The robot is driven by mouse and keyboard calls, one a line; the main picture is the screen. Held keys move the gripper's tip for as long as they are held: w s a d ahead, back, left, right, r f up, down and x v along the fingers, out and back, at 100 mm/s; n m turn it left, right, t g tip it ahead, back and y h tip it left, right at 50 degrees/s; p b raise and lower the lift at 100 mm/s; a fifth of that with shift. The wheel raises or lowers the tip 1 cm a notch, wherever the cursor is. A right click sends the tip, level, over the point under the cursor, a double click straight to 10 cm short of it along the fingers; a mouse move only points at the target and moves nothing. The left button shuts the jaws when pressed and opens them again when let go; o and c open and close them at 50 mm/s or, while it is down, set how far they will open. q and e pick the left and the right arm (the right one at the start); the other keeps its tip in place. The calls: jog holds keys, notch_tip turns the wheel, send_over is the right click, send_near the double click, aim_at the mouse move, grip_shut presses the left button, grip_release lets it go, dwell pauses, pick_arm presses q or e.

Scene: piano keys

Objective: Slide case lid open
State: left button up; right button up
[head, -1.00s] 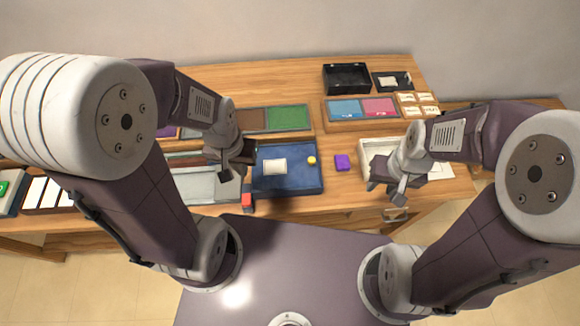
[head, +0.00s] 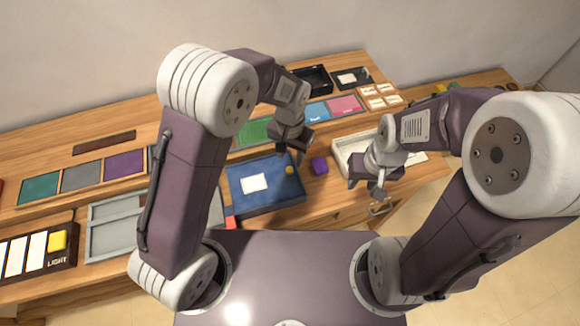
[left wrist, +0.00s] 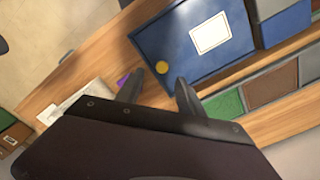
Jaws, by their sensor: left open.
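The blue case (head: 237,196) lies on the table, its flat blue lid carrying a white label (head: 254,183) and a round yellow knob (head: 290,170). In the left wrist view the blue lid (left wrist: 178,50), the label (left wrist: 210,33) and the yellow knob (left wrist: 162,67) show ahead of the fingers. The lid looks closed. My left gripper (head: 290,155) is open and empty above the case's far right corner, near the knob; its two fingers (left wrist: 158,90) are apart. My right gripper (head: 367,186) looks open and empty, over the white tray's front.
A purple block (head: 319,166) sits right of the case. Green, blue and pink panels (head: 343,105) and a black open box (head: 312,78) are behind. A grey tray (head: 108,232) and a key panel (head: 40,250) are left.

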aim_at(290, 169)
pick_arm(q)
jog(key=f, duration=0.4)
jog(key=w+f, duration=0.1)
jog(key=f, duration=0.2)
jog(key=shift+a, duration=0.15)
jog(key=shift+s+f, duration=0.25)
jog(key=shift+f, duration=0.1)
jog(key=shift+w, duration=0.1)
grip_shut()
jog(key=shift+p, duration=0.3)
dwell(0.3)
